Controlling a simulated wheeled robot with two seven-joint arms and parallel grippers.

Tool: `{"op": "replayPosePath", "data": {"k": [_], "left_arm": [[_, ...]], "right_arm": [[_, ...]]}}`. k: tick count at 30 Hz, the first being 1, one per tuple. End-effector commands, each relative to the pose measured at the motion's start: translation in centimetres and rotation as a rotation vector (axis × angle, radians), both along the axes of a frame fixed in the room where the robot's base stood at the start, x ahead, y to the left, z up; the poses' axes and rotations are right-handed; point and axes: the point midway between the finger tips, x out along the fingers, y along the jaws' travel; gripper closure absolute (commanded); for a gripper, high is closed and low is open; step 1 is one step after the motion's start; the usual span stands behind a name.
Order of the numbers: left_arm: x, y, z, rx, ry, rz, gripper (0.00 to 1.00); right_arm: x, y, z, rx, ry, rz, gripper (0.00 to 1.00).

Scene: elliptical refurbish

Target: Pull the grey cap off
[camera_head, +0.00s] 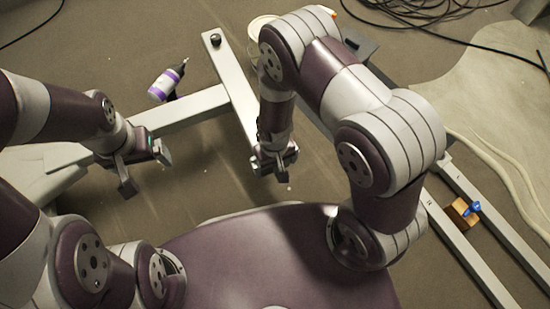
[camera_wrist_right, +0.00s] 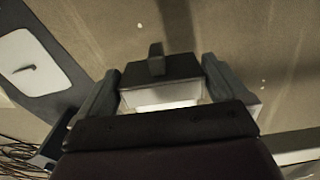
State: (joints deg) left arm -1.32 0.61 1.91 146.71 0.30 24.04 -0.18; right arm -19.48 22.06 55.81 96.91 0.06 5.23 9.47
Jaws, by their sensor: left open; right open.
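A dark grey block with a small stub (camera_wrist_right: 160,72) sits between the fingers of my right gripper in the right wrist view, with a pale surface just below it. It may be the grey cap, but I cannot tell for sure. My right gripper (camera_head: 276,165) is open in the head view, at the near end of a light grey beam (camera_head: 232,85). The fingers stand on both sides of the block, and contact is unclear. The block is hidden or too small to tell in the head view. My left gripper (camera_head: 146,171) is open and empty, over the floor at left.
A white and purple bottle (camera_head: 167,84) stands or leans behind the crossing beam (camera_head: 180,112). A black knob (camera_head: 215,40) is on the beam's far end. Black cables (camera_head: 425,15) lie at the back. Rails (camera_head: 470,250) with an orange-brown block (camera_head: 460,212) lie at right.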

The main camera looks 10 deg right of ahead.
Motion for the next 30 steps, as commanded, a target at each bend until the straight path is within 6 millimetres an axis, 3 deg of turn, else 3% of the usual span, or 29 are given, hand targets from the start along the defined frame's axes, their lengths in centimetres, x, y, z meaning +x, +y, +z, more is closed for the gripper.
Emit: {"op": "replayPosePath", "data": {"k": [3,13,16,17,18,24,25,30], "left_arm": [[0.02,0.0,-1.2,0.0,-0.001,0.0,0.11],[0.03,0.0,-1.17,0.0,-0.001,0.0,0.11],[0.03,0.0,-1.18,0.0,-0.001,0.0,0.11],[0.03,0.0,-1.18,0.0,-0.001,0.0,0.11],[0.03,0.0,-1.18,0.0,-0.001,0.0,0.11],[0.03,0.0,-1.18,0.0,-0.001,0.0,0.11],[0.03,0.0,-1.18,0.0,-0.001,0.0,0.11],[0.02,0.0,-1.12,0.0,-0.001,0.0,0.11]], "right_arm": [[0.05,0.01,-1.59,0.0,-0.001,0.0,0.0],[0.04,0.01,-1.73,0.0,-0.001,0.0,0.0],[0.04,0.0,-1.73,0.0,0.0,0.0,0.33],[0.04,0.0,-1.73,0.0,0.0,0.0,0.33],[0.03,0.0,-1.73,0.0,0.0,0.0,0.07],[0.03,0.0,-1.72,0.0,0.0,0.0,0.72],[0.03,0.0,-1.72,0.0,0.0,0.0,0.77],[-0.1,-0.03,-1.7,0.0,0.001,0.0,0.78]]}}
